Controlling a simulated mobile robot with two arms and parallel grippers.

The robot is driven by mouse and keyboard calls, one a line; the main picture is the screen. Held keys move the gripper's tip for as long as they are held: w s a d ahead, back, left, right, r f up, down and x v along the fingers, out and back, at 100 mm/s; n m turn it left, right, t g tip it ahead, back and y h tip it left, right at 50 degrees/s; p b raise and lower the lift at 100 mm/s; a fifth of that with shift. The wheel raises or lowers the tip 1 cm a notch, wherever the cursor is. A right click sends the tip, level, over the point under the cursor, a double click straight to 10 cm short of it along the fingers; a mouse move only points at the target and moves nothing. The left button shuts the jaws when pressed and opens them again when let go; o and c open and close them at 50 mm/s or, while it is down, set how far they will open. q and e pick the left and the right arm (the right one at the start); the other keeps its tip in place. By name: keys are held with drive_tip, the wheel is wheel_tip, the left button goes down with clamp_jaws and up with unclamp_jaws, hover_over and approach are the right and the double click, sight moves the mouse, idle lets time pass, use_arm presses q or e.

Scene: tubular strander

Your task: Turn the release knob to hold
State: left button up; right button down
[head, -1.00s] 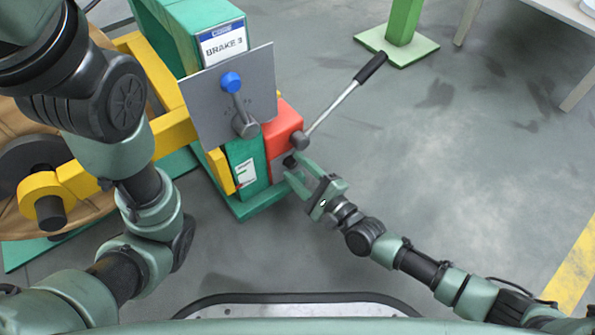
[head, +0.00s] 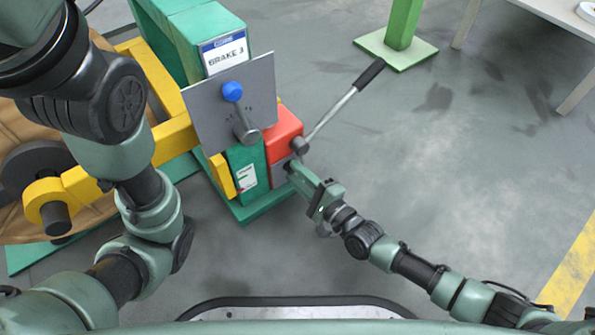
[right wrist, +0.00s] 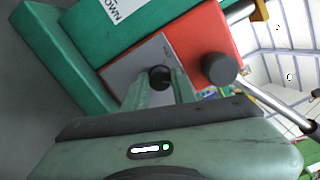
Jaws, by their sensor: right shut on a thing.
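The release knob (right wrist: 160,75) is a small black round knob on a grey plate (right wrist: 140,62) on the side of the red box (right wrist: 207,45). In the right wrist view it sits between the fingertips of my right gripper (right wrist: 164,84). In the head view my right gripper (head: 292,168) reaches the lower front of the red box (head: 284,131), and its fingers hide the knob. The right gripper is shut on the knob. The knob's setting cannot be read. My left arm shows at the left, but its gripper is out of view.
A long black-handled lever (head: 340,112) rises from the red box close to my right gripper. A grey panel with a blue-knobbed lever (head: 232,92) stands in front of the green BRAKE 3 post (head: 222,50).

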drive_tip(key=n+p, duration=0.2)
drive_tip(key=n, duration=0.2)
drive_tip(key=shift+r+p, duration=0.1)
drive_tip(key=shift+p, duration=0.25)
drive_tip(key=n+p, duration=0.2)
drive_tip(key=n, duration=0.2)
drive_tip(key=shift+h, duration=0.3)
drive_tip(key=n+p, duration=0.2)
drive_tip(key=n, duration=0.1)
drive_tip(key=shift+s, duration=0.1)
drive_tip(key=shift+f+n+h+p, duration=0.15)
drive_tip(key=shift+n+p, duration=0.15)
drive_tip(key=shift+n, duration=0.55)
drive_tip(key=shift+f+n+h+p, duration=0.15)
drive_tip(key=shift+n+p, duration=0.1)
drive_tip(key=shift+n, duration=0.9)
drive_tip(key=c, duration=1.1)
unclamp_jaws()
drive_tip(key=shift+r, duration=0.1)
drive_tip(key=shift+c, duration=0.2)
